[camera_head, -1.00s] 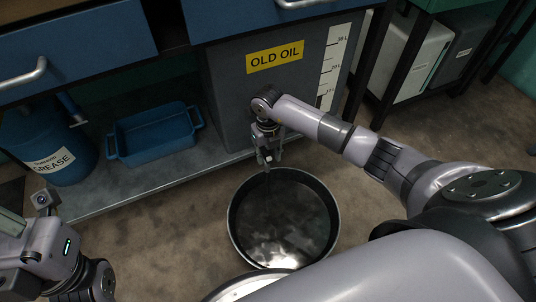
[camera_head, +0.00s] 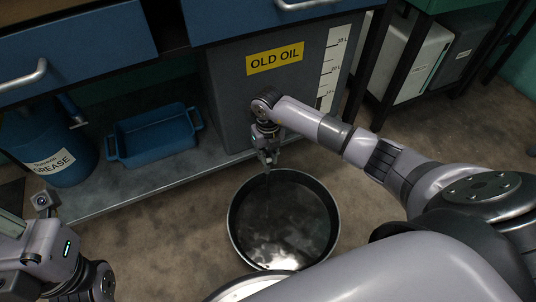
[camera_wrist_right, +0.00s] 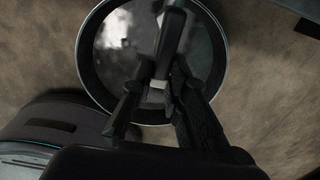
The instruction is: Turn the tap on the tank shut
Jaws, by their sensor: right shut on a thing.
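The grey tank (camera_head: 231,75) with the yellow "OLD OIL" label stands under the bench and has a litre scale on its right. My right gripper (camera_head: 268,158) is at the tank's lower front, above the far rim of the round black pan. In the right wrist view the gripper (camera_wrist_right: 157,92) is shut on a dark bar-shaped part, which I take for the tap's handle (camera_wrist_right: 172,38). In the head view the tap is hidden by the gripper. My left gripper is not clearly seen; only part of the left arm shows at the lower left.
The round black pan (camera_head: 233,222) with dark liquid stands on the floor below the right gripper; it also shows in the right wrist view (camera_wrist_right: 88,68). A blue tray (camera_head: 155,140) and a blue grease drum (camera_head: 73,172) are on the low shelf at left. Floor left of the pan is clear.

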